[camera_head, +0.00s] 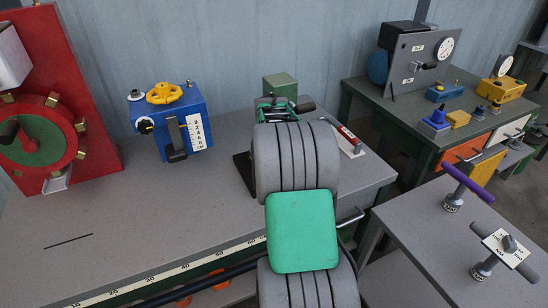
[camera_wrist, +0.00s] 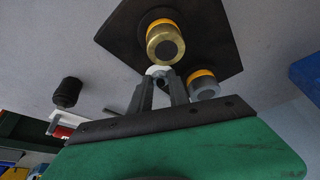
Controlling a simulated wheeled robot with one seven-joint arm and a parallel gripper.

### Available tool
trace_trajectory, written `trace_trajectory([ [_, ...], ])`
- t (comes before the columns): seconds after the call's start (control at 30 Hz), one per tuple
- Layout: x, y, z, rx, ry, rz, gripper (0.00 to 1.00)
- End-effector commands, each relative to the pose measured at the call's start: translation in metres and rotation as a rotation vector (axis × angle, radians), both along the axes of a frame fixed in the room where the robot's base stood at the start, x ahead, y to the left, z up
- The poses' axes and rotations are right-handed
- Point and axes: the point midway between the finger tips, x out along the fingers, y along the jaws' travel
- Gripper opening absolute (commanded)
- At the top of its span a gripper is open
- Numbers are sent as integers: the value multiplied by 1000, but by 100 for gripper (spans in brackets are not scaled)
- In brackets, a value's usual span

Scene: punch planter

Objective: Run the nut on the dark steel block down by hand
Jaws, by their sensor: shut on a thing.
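In the wrist view my gripper (camera_wrist: 160,76) has its two grey fingers closed on a small pale, rounded piece (camera_wrist: 157,71), which looks like the nut. The fingers cover most of it, so its thread and seating cannot be seen. Just beyond is a dark plate or block (camera_wrist: 205,30), probably the dark steel block. A brass cylinder with an orange band (camera_wrist: 165,45) and a grey cylinder with an orange band (camera_wrist: 204,87) stand close to the fingertips. In the head view my arm hides the fingertips and nut; a dark edge (camera_head: 243,170) shows left of the arm.
A blue box with a yellow handwheel (camera_head: 163,93) and a red panel with a green disc (camera_head: 45,130) stand left on the grey bench. A red-handled tool (camera_head: 348,138) lies right of my arm. T-handled tools (camera_head: 465,185) stand on the right table. The bench's front left is mostly clear.

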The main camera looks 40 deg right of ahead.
Motion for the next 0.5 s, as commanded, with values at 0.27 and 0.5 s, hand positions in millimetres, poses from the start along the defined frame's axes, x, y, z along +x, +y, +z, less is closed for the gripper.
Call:
trace_trajectory([
  [0.27,2,1,1,0,0,-157,0],
  [0.5,2,1,1,0,-1,-217,0],
])
